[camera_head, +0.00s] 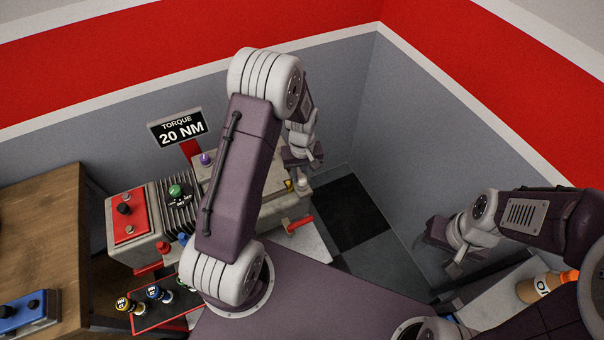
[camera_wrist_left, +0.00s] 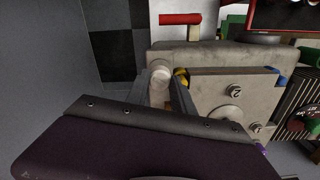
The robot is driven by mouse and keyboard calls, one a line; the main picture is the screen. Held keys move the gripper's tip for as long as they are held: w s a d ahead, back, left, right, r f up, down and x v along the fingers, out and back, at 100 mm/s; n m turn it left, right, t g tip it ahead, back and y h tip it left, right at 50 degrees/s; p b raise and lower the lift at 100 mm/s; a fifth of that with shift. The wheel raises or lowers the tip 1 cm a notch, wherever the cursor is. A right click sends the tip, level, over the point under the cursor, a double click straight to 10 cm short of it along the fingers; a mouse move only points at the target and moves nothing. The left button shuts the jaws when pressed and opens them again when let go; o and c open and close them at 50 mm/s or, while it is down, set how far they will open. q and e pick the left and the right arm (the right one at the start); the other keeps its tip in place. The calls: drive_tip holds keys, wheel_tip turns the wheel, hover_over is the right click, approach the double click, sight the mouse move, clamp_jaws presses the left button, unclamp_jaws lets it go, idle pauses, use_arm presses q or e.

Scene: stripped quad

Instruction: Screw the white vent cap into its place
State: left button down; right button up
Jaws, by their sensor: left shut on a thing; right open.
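The white vent cap (camera_wrist_left: 160,74) is between the two fingertips of my left gripper (camera_wrist_left: 160,92) in the left wrist view, at the end of the grey metal machine block (camera_wrist_left: 215,57). In the head view, my left gripper (camera_head: 302,160) is over the right end of the machine, with a small pale part that seems to be the cap (camera_head: 302,183) below it. I cannot tell whether the cap is seated, as the fingers hide its underside. My right gripper (camera_head: 455,262) is open and empty, apart from the machine at the right.
A "TORQUE 20 NM" sign (camera_head: 178,129) stands behind the machine. A yellow part (camera_wrist_left: 181,76) sits right beside the gripper finger, and a red handle (camera_wrist_left: 180,19) sticks out nearby.

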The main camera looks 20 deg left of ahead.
sight(302, 177)
use_arm(q)
drive_tip(key=shift+f+b, duration=0.55)
drive_tip(key=shift+f, duration=0.25)
drive_tip(key=c, duration=1)
unclamp_jaws()
wheel_tip(302, 177, up, 9)
drive_tip(key=shift+r+b, duration=0.1)
drive_tip(key=shift+b, duration=0.55)
